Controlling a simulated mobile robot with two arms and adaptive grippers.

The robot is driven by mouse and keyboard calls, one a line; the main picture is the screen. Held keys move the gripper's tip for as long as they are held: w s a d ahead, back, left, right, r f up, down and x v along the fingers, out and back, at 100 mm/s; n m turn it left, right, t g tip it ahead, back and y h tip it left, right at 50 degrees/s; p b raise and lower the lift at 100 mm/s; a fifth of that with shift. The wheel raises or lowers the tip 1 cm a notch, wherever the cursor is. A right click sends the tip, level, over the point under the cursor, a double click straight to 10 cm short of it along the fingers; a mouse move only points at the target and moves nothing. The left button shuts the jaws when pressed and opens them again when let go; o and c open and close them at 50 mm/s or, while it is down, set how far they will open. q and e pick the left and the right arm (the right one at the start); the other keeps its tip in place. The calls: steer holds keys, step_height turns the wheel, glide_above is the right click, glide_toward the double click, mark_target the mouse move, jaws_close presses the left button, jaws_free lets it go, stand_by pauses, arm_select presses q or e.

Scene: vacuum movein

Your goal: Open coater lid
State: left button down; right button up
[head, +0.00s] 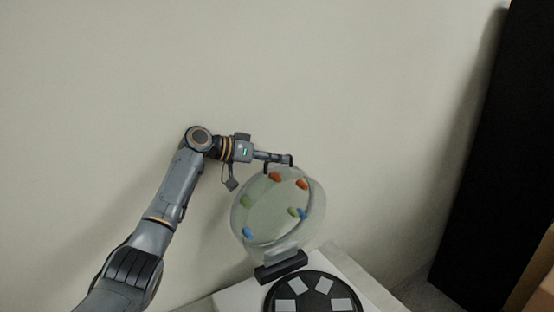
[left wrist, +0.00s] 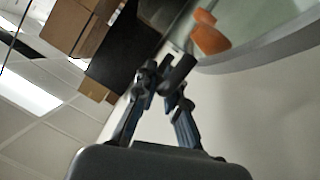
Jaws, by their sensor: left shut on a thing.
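The coater lid (head: 268,212) is a round, see-through disc with a thick rim and several coloured knobs in red-orange, green and blue. It stands raised and steeply tilted on a black hinge block (head: 281,267). My left gripper (head: 279,162) is at the lid's top edge, its fingers shut on the lid's rim. In the left wrist view the fingers (left wrist: 163,82) are close together, and part of the lid (left wrist: 270,45) with an orange knob is at the upper right. The exact contact is hard to make out. My right gripper is out of view.
Below the lid, the coater's white body (head: 238,297) carries a black round plate (head: 313,285) with several pale square pieces. A plain wall is behind. A tall black panel (head: 490,160) and brown boxes (head: 541,285) stand at the right.

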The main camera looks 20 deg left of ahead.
arm_select(q)
steer(key=shift+f, duration=0.25)
steer(key=c, duration=1.4)
jaws_free()
steer(key=shift+r, duration=0.1)
steer(key=shift+r, duration=0.15)
step_height(320, 180, up, 10)
steer(key=shift+f, duration=0.2)
steer(key=shift+f, duration=0.1)
